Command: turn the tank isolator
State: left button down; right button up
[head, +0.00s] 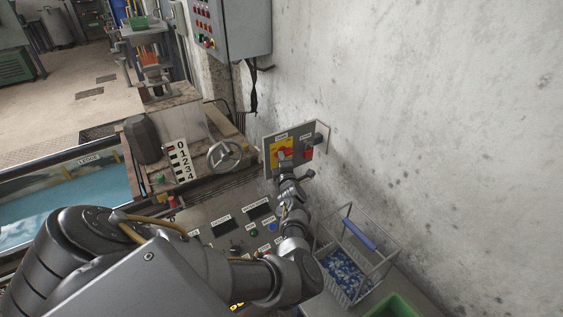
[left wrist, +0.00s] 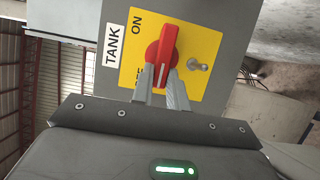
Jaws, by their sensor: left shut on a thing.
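The tank isolator is a red rotary handle (left wrist: 162,55) on a yellow plate (left wrist: 195,45), with a TANK label (left wrist: 113,45) and ON lettering beside it in the left wrist view. A second word on the plate is partly hidden by a finger. In the head view the yellow plate (head: 279,150) is on a grey panel on the wall. My left gripper (left wrist: 162,78) is shut on the red handle, one finger on each side of its lower end. In the head view my left arm reaches up to the panel. My right gripper is not in view.
A second red switch (head: 308,153) is beside the yellow plate on the same panel. Below are a sloping control desk (head: 222,238) and a wire basket (head: 348,285) with blue and white bits. A handwheel (head: 224,155) stands left; a grey control box (head: 232,28) hangs above.

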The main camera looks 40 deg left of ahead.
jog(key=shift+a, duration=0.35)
pick_arm(q)
jog(key=c, duration=1.4)
grip_release()
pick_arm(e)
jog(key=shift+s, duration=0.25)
